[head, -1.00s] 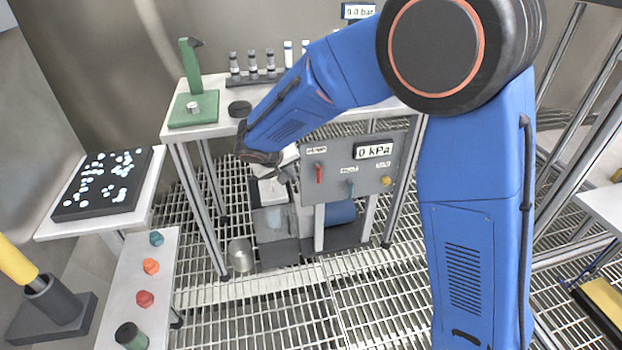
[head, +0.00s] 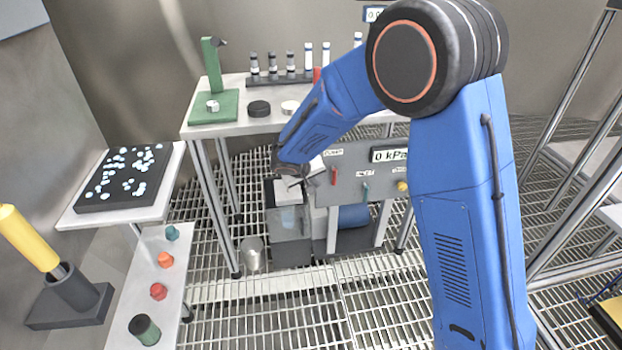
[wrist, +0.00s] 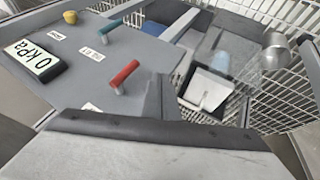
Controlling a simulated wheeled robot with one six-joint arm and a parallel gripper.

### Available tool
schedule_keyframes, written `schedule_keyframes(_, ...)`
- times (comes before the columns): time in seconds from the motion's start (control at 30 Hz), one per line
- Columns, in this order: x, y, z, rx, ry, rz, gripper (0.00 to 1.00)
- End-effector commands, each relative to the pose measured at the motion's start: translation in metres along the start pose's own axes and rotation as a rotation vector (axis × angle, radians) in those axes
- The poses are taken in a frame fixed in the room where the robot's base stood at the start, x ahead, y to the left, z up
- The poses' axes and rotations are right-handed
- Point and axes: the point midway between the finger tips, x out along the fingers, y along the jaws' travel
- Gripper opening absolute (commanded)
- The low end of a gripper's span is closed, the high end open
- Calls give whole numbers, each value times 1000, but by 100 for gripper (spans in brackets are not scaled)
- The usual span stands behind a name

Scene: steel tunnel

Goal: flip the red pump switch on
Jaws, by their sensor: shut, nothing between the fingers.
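The red pump switch (head: 333,175) is a small red lever on the grey control panel (head: 350,190), under a label reading PUMP. In the head view it hangs downward. It also shows in the wrist view (wrist: 124,76), where its red handle stands out from the panel. My gripper (head: 296,182) is just left of the panel, above the tank, apart from the switch. It is shut and empty. My forearm hides part of it in the head view. A panel display (head: 389,155) reads 0 kPa.
A teal lever (head: 365,192) and a yellow knob (head: 402,186) sit right of the red switch. A clear tank (head: 288,222) stands below my gripper, with a metal cup (head: 252,254) beside it. The bench (head: 225,130) overhangs the panel.

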Motion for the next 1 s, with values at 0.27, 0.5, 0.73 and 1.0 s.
schedule_keyframes(0.27, 21, 28, 0, 1, 0, 0, 0)
schedule_keyframes(0.5, 26, 36, 0, -1, 0, 0, 0)
schedule_keyframes(0.73, 26, 36, 0, -1, 0, 0, 0)
schedule_keyframes(1.0, 26, 35, 1, -14, 1, 23, 0)
